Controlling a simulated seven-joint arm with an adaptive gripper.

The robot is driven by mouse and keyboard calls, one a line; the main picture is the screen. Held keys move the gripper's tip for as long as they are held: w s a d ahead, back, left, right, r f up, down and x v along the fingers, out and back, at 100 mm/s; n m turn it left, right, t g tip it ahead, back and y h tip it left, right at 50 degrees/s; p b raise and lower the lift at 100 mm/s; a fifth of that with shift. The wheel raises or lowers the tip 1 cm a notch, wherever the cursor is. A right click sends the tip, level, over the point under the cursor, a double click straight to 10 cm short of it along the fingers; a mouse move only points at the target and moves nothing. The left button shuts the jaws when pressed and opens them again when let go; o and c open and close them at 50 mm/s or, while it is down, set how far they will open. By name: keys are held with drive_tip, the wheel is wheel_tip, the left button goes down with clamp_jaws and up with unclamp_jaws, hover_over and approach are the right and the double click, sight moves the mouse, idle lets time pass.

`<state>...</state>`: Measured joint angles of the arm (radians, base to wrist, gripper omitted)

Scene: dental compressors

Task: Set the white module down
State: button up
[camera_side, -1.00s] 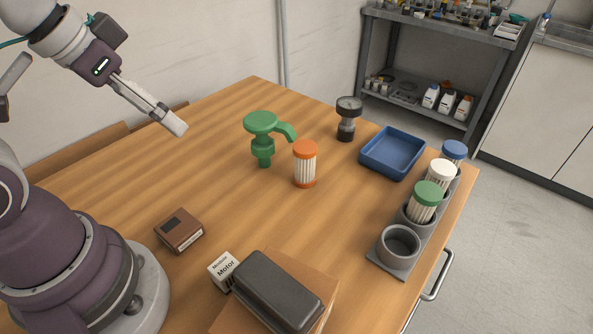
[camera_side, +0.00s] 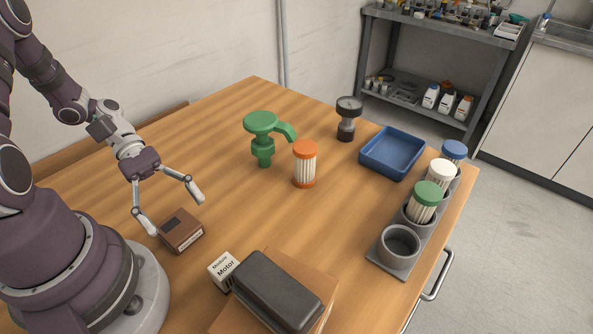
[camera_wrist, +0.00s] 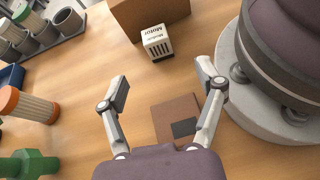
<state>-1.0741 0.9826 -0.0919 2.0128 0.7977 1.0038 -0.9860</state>
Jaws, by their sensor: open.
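A small white module (camera_side: 223,271), a box with "Motor" printed on it, rests on the wooden table beside a large cardboard box. It also shows in the wrist view (camera_wrist: 157,45), near the top. My gripper (camera_side: 174,209) is open and empty, with its fingers spread above and around the near side of a flat brown box (camera_side: 181,232). In the wrist view my open fingertips (camera_wrist: 163,76) point toward the white module, which is apart from them. The brown box (camera_wrist: 176,118) shows between the fingers there.
A black case lies on the cardboard box (camera_side: 318,310) at the front. A green pump-like part (camera_side: 262,124), an orange-capped filter (camera_side: 305,165) and a dark part (camera_side: 347,118) stand mid-table. A blue tray (camera_side: 392,153) and a grey holder (camera_side: 398,245) with capped filters are at right.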

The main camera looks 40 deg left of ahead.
sight(217, 259)
drive_tip(key=shift+d+f+n+t+h, duration=0.2)
drive_tip(key=shift+n+t+h, duration=0.1)
drive_tip(key=shift+n+h, duration=0.2)
drive_tip(key=x, duration=1)
drive_tip(key=shift+d+f, duration=0.15)
drive_tip(key=shift+f, duration=0.05)
drive_tip(key=c, duration=1.3)
wheel_tip(217, 259, up, 10)
drive_tip(key=shift+w+f, duration=0.1)
drive_tip(key=shift+f, duration=0.1)
clamp_jaws()
drive_tip(key=w+f+n+t, duration=0.1)
drive_tip(key=w, duration=0.3)
drive_tip(key=w+f+n+t, duration=0.2)
drive_tip(key=w, duration=0.2)
drive_tip(key=w+d+f+n+t, duration=0.1)
drive_tip(key=w+t, duration=0.1)
drive_tip(key=w, duration=0.3)
drive_tip(key=shift+f+n+y, duration=0.25)
drive_tip(key=shift+n+y, duration=0.05)
drive_tip(key=shift+y, duration=0.1)
drive_tip(key=w+d+r+n+t+y, duration=0.3)
drive_tip(key=w+d+n+t, duration=0.15)
drive_tip(key=w, duration=0.55)
drive_tip(key=f, duration=0.7)
drive_tip(key=shift+w+d+f, duration=0.2)
drive_tip(key=shift+w+f, duration=0.2)
